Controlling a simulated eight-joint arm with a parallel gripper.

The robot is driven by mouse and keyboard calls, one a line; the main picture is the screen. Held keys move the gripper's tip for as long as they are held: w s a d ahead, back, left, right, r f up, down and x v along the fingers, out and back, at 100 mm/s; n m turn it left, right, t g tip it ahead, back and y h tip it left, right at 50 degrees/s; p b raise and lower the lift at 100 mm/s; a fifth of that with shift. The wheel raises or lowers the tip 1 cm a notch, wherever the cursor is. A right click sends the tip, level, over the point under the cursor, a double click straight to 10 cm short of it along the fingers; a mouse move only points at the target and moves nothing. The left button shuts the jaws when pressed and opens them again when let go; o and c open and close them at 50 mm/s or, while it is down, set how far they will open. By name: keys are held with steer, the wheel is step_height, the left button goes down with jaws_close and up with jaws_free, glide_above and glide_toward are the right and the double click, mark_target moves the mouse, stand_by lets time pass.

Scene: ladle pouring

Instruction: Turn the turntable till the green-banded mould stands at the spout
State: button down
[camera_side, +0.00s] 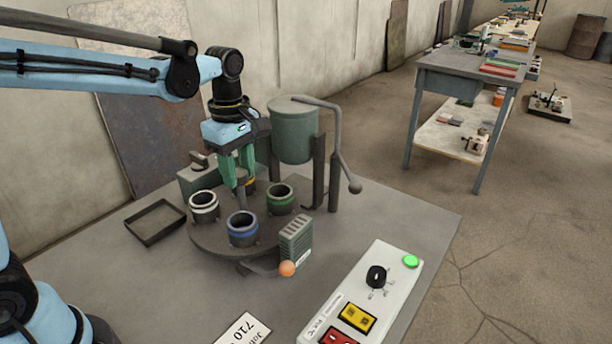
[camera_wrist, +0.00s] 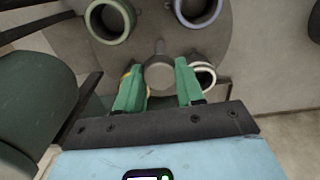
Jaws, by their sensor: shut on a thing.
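The round grey turntable (camera_side: 215,240) carries moulds with coloured bands. The green-banded mould (camera_side: 280,198) stands at its right, on the side of the green pot (camera_side: 295,135); in the wrist view this mould is at top left (camera_wrist: 110,20). The blue-banded mould (camera_side: 242,230) is at the front and the white-banded mould (camera_side: 204,207) at the left. The yellow-banded mould (camera_side: 250,186) is at the back, partly hidden by my gripper. My gripper (camera_side: 240,182) points down over the middle, its green fingers shut on the central knob (camera_wrist: 160,73). I cannot make out the spout.
A vented box (camera_side: 297,240) and an orange ball handle (camera_side: 287,269) stand at the turntable's front edge. A lever (camera_side: 338,150) hangs right of the pot. A control box (camera_side: 362,298) is at front right, an empty black frame (camera_side: 155,222) at left.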

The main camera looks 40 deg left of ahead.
steer(key=shift+a+n, duration=0.1)
steer(key=shift+n, duration=4.2)
steer(key=c, duration=0.7)
jaws_free()
step_height(320, 180, up, 12)
